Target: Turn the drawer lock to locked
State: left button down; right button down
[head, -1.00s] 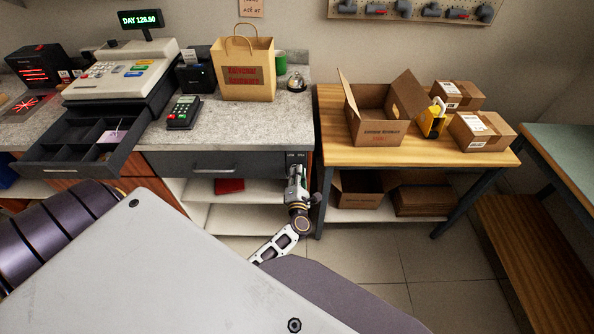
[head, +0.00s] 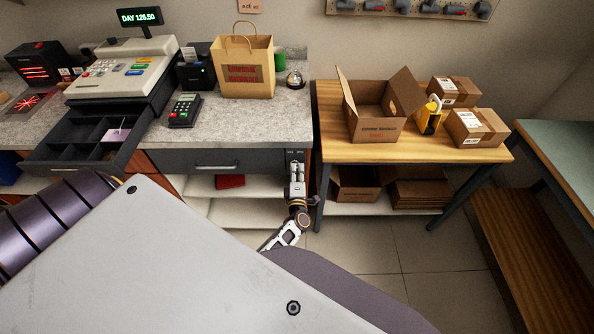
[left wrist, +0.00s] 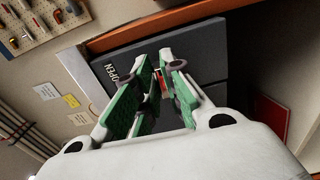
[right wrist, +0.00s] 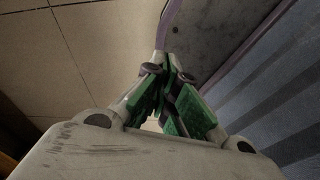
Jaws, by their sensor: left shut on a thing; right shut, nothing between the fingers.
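The grey drawer (head: 215,161) under the counter is closed, with its lock labels at the right end of its front. My left gripper (head: 297,167) is at that end, in front of the lock. In the left wrist view, the left gripper (left wrist: 162,76) is shut on a small lock part (left wrist: 166,84) with some red showing between the green-padded fingers. The word OPEN shows on the grey drawer front beside the fingers. The fingers hide most of the lock, so its turn angle cannot be read. My right gripper (right wrist: 168,90) is shut and empty, above the floor.
An open cash drawer (head: 70,155) sticks out at the left below the register (head: 125,70). A paper bag (head: 247,70) and a card terminal (head: 184,110) stand on the counter. A wooden table (head: 335,142) with boxes is close to the right of the lock.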

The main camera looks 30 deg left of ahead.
pick_arm(q)
jog(key=shift+d, duration=0.1)
jog(key=c, duration=1.5)
grip_release()
jog(key=shift+f+v, duration=0.15)
jog(key=shift+v, duration=2)
jog(key=shift+f+v, duration=0.15)
jog(key=shift+v, duration=2)
jog(key=shift+w, duration=0.2)
jog(key=shift+r+x, duration=0.1)
jog(key=shift+x, duration=1.75)
jog(key=shift+r+x, duration=0.15)
jog(key=shift+x, duration=1.7)
